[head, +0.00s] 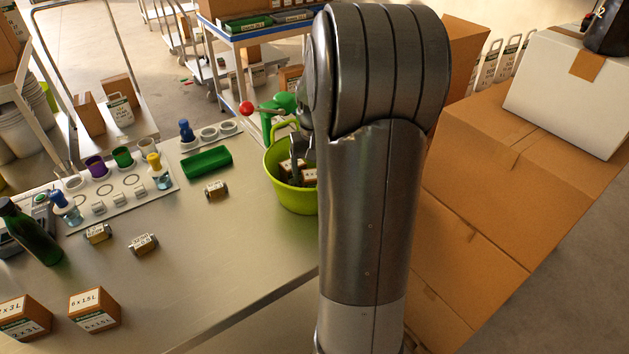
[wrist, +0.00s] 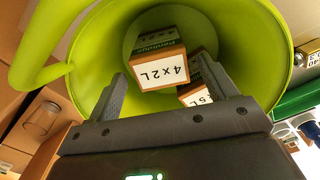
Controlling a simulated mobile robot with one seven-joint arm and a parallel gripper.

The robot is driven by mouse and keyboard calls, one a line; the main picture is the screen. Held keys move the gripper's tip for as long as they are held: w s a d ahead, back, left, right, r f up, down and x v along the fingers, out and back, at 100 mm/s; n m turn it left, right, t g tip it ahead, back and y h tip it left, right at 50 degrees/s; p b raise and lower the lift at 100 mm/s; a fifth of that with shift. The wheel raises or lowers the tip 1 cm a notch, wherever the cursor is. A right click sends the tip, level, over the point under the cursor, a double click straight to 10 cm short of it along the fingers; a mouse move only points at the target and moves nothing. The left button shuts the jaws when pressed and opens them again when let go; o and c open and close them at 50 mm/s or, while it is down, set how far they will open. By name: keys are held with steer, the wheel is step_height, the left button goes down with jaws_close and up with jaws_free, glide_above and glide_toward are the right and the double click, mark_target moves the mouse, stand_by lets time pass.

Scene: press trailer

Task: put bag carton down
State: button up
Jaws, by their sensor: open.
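A lime-green bucket (head: 284,191) with a looped handle stands on the metal table, left of my arm. My gripper (wrist: 162,72) is open over its mouth, with the fingers reaching inside. In the wrist view a carton marked 4 x 2 L (wrist: 160,68) lies in the bucket between and beyond the fingertips. A second carton (wrist: 190,95), its label partly hidden, lies beside it near the right finger. In the head view small cartons (head: 286,167) show inside the bucket, and my arm hides part of the bucket and most of the gripper.
A green tray (head: 207,162) and a small labelled block (head: 216,190) lie left of the bucket. Two cartons (head: 95,309) (head: 24,318) stand at the front left. Large brown boxes (head: 500,160) are stacked right of my arm. The table's front middle is clear.

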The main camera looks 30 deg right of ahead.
step_height(320, 180, up, 7)
steer(key=shift+f, duration=0.2)
steer(key=s+a+r+n+t, duration=0.2)
steer(key=s+a+r, duration=0.1)
steer(key=s+a, duration=0.6)
steer(key=s+a+r+n+t, duration=0.2)
steer(key=s+a+r+t, duration=0.1)
steer(key=s+a, duration=0.6)
steer(key=a, duration=0.4)
steer(key=shift+s+n+t, duration=0.3)
steer(key=shift+a, duration=0.1)
stand_by(4.9)
